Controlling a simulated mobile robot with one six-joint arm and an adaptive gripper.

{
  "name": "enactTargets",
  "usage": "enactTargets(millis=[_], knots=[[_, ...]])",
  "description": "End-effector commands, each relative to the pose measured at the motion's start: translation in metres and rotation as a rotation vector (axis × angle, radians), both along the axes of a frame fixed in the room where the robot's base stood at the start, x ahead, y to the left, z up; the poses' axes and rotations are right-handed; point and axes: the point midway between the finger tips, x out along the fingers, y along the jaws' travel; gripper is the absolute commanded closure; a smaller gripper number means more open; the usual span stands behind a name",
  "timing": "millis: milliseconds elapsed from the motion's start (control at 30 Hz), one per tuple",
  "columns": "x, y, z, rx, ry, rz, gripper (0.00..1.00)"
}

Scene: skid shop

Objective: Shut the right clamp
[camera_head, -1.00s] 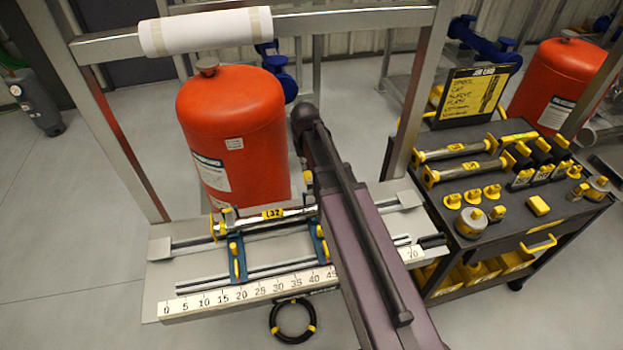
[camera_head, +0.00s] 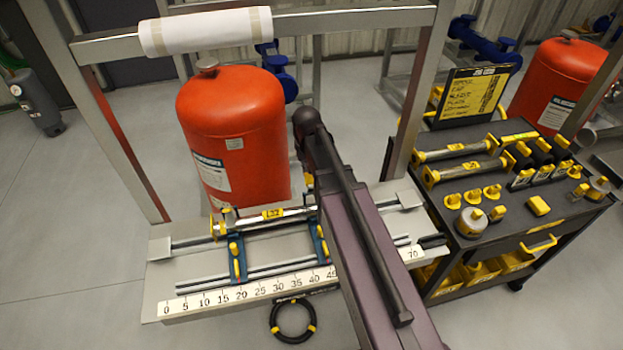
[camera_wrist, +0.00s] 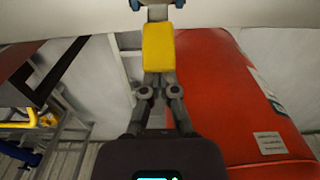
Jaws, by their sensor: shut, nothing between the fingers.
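The right clamp (camera_head: 318,241) has a blue body and a bit of yellow showing; my arm hides much of it in the head view. The left clamp (camera_head: 237,259) is blue with a yellow handle. A silver spool labelled L32 (camera_head: 246,222) lies across both clamps, above the rails. In the wrist view, a yellow block (camera_wrist: 158,47), which looks like a clamp handle, is straight ahead of my gripper (camera_wrist: 159,76), with blue bits beyond. My gripper is shut and empty; whether it touches the block I cannot tell. The head view hides my gripper behind my arm.
A red tank (camera_head: 232,125) stands close behind the rails and fills the right of the wrist view. A metal frame (camera_head: 110,140) surrounds it. A ruler (camera_head: 250,291) runs along the bench front. A dark cart (camera_head: 460,265) with parts stands at the right.

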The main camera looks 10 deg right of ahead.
Motion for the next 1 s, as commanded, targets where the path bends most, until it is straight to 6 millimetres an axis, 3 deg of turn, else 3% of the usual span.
enactTargets(millis=[633, 1000], knots=[[-0.023, 0.0, 0.0, 0.0, 0.001, -0.001, 1.0], [-0.027, -0.001, 0.0, 0.0, 0.001, -0.001, 1.0]])
